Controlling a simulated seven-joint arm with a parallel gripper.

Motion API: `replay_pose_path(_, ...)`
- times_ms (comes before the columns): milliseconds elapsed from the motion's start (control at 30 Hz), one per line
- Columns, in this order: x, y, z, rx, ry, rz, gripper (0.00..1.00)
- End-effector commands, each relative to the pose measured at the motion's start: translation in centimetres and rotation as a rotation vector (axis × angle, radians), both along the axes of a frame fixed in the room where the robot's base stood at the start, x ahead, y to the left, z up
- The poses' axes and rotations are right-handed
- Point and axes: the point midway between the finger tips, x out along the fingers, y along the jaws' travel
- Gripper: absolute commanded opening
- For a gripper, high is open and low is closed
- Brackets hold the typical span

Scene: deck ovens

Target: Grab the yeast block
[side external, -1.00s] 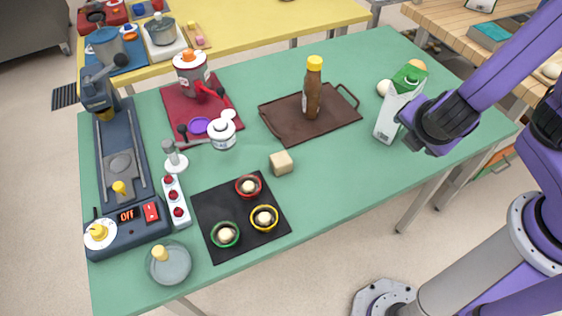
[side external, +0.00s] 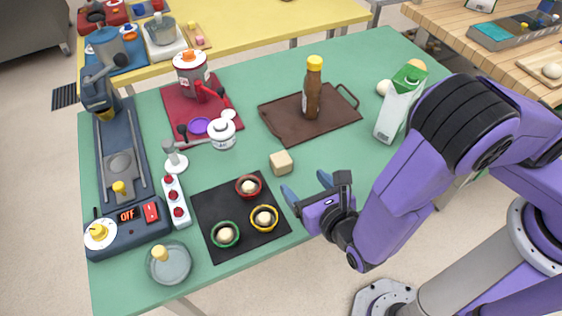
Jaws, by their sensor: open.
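The yeast block looks to be the small beige cube (side external: 281,162) on the green table, just above and right of the black mat. My gripper (side external: 306,186) is over the table near its front edge, to the lower right of the cube. Its two blue fingers are spread apart with nothing between them. The fingers point up and left in the picture, toward the cube, and are clear of it.
A black mat (side external: 208,198) with three ringed cups lies left of my gripper. A brown tray (side external: 285,127) with a brown bottle (side external: 312,88) stands behind the cube. A carton (side external: 397,103) stands at the right. The table (side external: 225,272) is bare around the cube.

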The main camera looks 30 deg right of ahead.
Motion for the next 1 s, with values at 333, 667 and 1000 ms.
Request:
replay_pose_path(333, 6.2, -0.3, -2.5, 0.000, 0.000, -0.007, 0.78)
replay_pose_path(667, 9.0, -0.2, -3.7, 0.000, 0.001, -0.002, 0.78)
replay_pose_path(1000, 13.0, -0.1, -5.0, 0.001, 0.001, -0.006, 0.78)
